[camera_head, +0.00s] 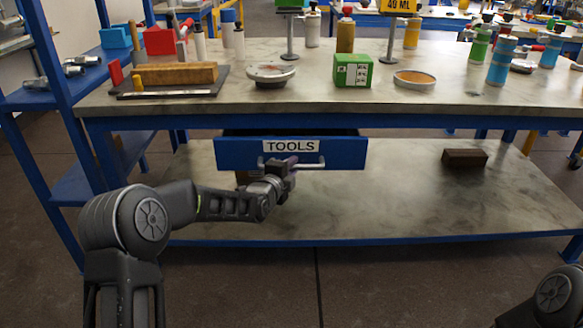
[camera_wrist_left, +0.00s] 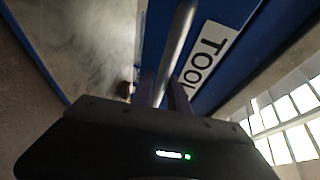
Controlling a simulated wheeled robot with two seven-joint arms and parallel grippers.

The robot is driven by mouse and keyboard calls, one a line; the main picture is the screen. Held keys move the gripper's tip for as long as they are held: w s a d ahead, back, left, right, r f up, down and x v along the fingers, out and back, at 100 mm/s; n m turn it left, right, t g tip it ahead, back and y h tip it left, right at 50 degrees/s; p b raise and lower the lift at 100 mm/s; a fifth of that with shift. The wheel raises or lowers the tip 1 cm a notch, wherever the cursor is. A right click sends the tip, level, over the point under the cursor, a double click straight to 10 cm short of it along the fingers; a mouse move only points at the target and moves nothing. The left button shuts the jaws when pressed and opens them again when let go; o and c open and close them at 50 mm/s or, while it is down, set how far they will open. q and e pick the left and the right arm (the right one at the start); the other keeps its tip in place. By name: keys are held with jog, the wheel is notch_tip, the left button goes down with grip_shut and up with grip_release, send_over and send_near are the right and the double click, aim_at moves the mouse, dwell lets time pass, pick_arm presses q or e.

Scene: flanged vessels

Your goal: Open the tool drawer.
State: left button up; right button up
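The blue tool drawer (camera_head: 230,154) hangs under the workbench top, with a white TOOLS label on its front. Its front stands out from the bench, and a dark strip of its inside shows above the front edge. A pale bar handle (camera_head: 312,166) runs across the front below the label. My left gripper (camera_head: 288,166) is at the handle's left-middle part. In the left wrist view the handle bar (camera_wrist_left: 178,38) passes between the two purple fingers (camera_wrist_left: 163,95), which appear closed on it. My right gripper is out of view; only part of that arm shows at lower right.
The bench top (camera_head: 440,95) carries a green box (camera_head: 352,70), dishes, bottles and a tray with a tan block. A brown block (camera_head: 464,157) lies on the lower shelf (camera_head: 400,205). A blue shelf rack (camera_head: 60,90) stands at left. Floor before the bench is clear.

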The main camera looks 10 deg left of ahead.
pick_arm(q)
grip_shut()
dwell(1.0)
